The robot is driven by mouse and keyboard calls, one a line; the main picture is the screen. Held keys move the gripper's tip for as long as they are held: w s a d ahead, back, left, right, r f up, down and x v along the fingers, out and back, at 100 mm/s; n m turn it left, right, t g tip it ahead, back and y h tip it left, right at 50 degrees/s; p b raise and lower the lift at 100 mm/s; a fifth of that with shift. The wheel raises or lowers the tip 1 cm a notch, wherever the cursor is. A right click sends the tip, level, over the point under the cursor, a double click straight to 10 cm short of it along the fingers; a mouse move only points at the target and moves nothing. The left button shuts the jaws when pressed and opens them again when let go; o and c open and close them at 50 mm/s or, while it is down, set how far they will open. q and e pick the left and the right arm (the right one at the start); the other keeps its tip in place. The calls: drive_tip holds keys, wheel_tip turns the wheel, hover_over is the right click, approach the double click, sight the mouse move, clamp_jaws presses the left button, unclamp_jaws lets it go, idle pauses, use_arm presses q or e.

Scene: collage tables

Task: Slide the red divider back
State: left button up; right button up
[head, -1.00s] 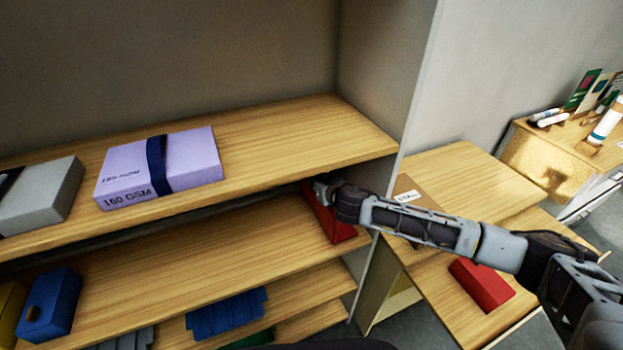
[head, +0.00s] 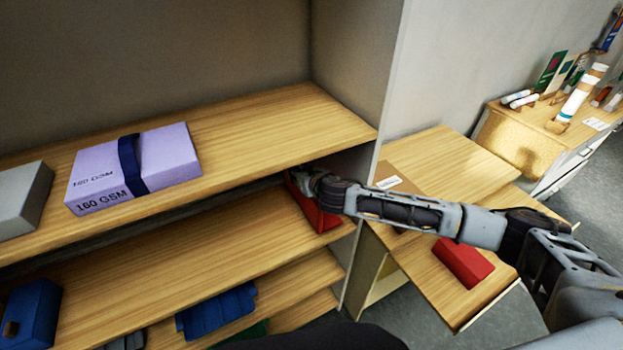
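A red divider (head: 322,218) stands on the second shelf at its right end, close to the shelf unit's side wall and under the top shelf. My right arm reaches in from the right, and my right gripper (head: 300,180) is at the divider's upper part. The gripper's fingers are mostly hidden in the shadow under the top shelf, so I cannot tell whether they are open or shut. Another red block (head: 463,262) lies on the low table at the right. My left gripper is not in view.
The top shelf (head: 280,130) holds a purple 160 GSM paper pack (head: 170,158) and a grey pack (head: 22,200). Blue items (head: 215,310) lie on lower shelves. The shelf side wall (head: 385,90) is close to my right arm.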

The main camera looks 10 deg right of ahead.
drive_tip(key=shift+v, duration=5.6)
